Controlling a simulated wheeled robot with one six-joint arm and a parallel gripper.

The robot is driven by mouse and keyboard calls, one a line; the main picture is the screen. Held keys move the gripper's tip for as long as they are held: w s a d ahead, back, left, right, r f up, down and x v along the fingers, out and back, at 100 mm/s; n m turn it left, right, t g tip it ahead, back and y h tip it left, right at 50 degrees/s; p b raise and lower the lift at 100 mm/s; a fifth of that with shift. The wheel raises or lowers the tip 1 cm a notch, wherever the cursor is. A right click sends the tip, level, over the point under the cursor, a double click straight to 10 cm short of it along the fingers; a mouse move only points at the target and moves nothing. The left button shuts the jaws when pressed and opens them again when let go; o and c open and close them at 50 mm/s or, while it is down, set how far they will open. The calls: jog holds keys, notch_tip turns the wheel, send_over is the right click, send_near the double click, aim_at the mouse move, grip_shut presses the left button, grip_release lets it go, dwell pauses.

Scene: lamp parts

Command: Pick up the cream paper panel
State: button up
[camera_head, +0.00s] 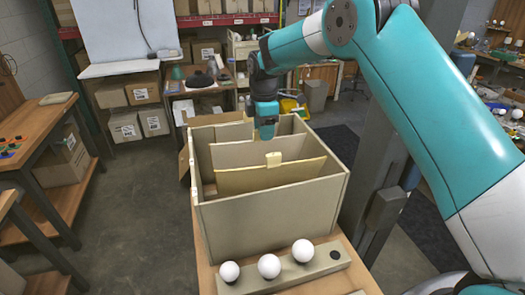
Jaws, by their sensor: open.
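I cannot tell for certain which one is the cream paper panel. My gripper (266,136) points down over the middle of the box, behind the front panel's tab. It is open, with no panel seen between its fingers. The fingers are small here, and the panels' lower parts are hidden by the box's front wall.
The box walls rise around the panels. In front, a beige strip (330,267) holds three white balls, such as this one (269,266), and a dark round hole at its right end. A wooden bench (40,142) stands at left. Cardboard boxes (140,93) lie behind.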

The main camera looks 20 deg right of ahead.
jog(key=shift+f+p, duration=0.35)
jog(key=shift+f, duration=1)
grip_shut()
jog(key=shift+r, duration=0.1)
notch_tip(320, 180, up, 20)
jog(key=b, duration=0.4)
